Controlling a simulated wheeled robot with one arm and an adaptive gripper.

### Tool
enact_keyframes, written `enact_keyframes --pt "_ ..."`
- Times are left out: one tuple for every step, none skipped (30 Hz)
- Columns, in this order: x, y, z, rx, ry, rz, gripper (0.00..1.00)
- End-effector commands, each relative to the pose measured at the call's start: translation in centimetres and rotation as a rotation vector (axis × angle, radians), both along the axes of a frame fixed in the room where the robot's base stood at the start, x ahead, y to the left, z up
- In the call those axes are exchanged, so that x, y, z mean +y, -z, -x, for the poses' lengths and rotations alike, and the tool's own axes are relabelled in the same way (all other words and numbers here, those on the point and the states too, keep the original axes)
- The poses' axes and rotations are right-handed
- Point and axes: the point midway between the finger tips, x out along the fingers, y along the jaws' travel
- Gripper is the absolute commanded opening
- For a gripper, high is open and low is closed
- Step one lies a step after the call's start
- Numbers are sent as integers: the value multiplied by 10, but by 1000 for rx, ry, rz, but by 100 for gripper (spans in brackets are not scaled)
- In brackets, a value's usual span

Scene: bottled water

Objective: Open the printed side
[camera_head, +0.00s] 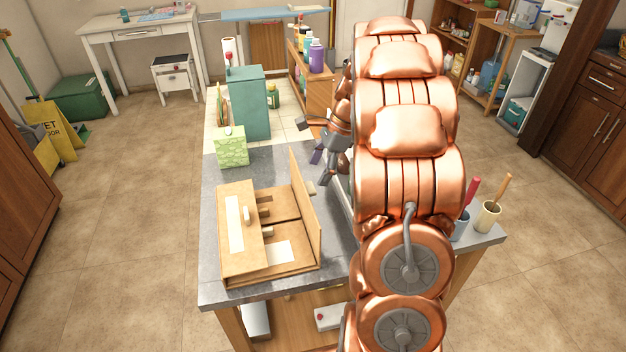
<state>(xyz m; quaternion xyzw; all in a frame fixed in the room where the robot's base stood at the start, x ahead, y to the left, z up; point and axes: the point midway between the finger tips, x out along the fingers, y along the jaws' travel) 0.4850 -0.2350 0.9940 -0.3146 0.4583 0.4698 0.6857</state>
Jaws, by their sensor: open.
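A tan box (227,265) sits on the grey tabletop. Its left panel lies flat across the left half and bears a white label (236,224) and a small pale handle (247,215). Its right panel (305,205) stands up, slightly tilted, with a small pale handle-like piece behind it. The right half is open and shows a divider and a white patch (278,252) inside. My gripper (322,164) is open, behind and to the right of the raised panel's far end. My copper arm partly hides the gripper; I cannot tell whether it touches the panel.
A green patterned box (231,147) and a taller teal box (249,103) stand beyond the tan box. Cups with utensils (487,216) stand at the right table edge. The tabletop (335,235) right of the box is bare up to my arm.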

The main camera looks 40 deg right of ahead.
Motion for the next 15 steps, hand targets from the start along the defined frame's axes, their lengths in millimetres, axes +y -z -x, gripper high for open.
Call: enact_keyframes --pt "5 6 0 7 -1 -6 77" --pt "6 10 0 7 -1 -6 77" --pt "8 15 -1 4 0 -4 77" --pt "9 19 -2 3 0 -2 77" --pt "10 22 -3 2 -1 -2 77" --pt "12 27 -4 3 -2 -3 77" --pt "13 30 -4 3 -2 -3 77" --pt "15 33 -4 4 -1 -4 77" --pt "15 36 -4 3 -1 -2 77" --pt "16 37 -4 3 0 -2 77" --pt "16 38 -5 2 0 -1 77" --pt "16 39 -5 1 1 0 77" --pt "16 40 -5 1 1 0 77" --pt "16 40 -5 0 0 0 77" --pt "16 40 -5 0 0 0 77"
